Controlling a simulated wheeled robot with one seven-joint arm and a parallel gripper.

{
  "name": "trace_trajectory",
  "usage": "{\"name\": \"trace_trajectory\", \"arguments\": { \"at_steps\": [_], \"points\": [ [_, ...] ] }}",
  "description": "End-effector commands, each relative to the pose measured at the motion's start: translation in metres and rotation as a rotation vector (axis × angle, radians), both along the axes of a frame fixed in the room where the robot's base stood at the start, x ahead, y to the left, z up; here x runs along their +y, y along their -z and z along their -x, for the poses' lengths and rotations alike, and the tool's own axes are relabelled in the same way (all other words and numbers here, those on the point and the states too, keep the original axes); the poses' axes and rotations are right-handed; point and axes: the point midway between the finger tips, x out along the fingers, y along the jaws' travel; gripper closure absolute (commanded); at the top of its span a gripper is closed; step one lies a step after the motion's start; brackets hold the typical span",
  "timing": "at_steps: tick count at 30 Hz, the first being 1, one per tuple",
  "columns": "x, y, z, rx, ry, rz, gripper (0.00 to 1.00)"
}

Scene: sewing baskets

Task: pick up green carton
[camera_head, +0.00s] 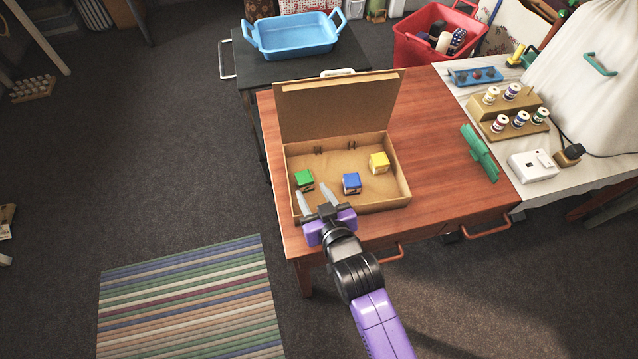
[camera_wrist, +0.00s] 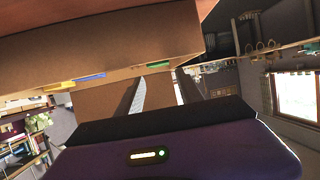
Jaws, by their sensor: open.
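The green carton (camera_head: 304,179) is a small cube with a green top, at the left inside an open cardboard box (camera_head: 400,190). A blue-topped carton (camera_head: 351,183) and a yellow-topped carton (camera_head: 379,162) are in the same box, to its right. My gripper (camera_head: 314,200) is open and empty at the box's front left, with its fingers pointing toward the green carton and apart from it as far as I can tell. In the wrist view a thin green strip (camera_wrist: 153,65) shows just beyond the fingers, and blue (camera_wrist: 90,77) and yellow (camera_wrist: 58,87) strips show to the left.
The box stands on a red-brown wooden table (camera_head: 430,130), its lid (camera_head: 340,105) raised at the back. A green object (camera_head: 480,153) lies to the right. A side table holds thread spools (camera_head: 502,122) and a white device (camera_head: 533,166). A blue tray (camera_head: 293,36) stands behind.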

Motion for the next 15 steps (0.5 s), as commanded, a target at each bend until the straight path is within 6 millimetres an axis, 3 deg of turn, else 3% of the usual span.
{"name": "trace_trajectory", "arguments": {
  "at_steps": [15],
  "points": [
    [0.017,0.019,-0.043,0.001,0.001,0.002,0.56]
  ]
}}
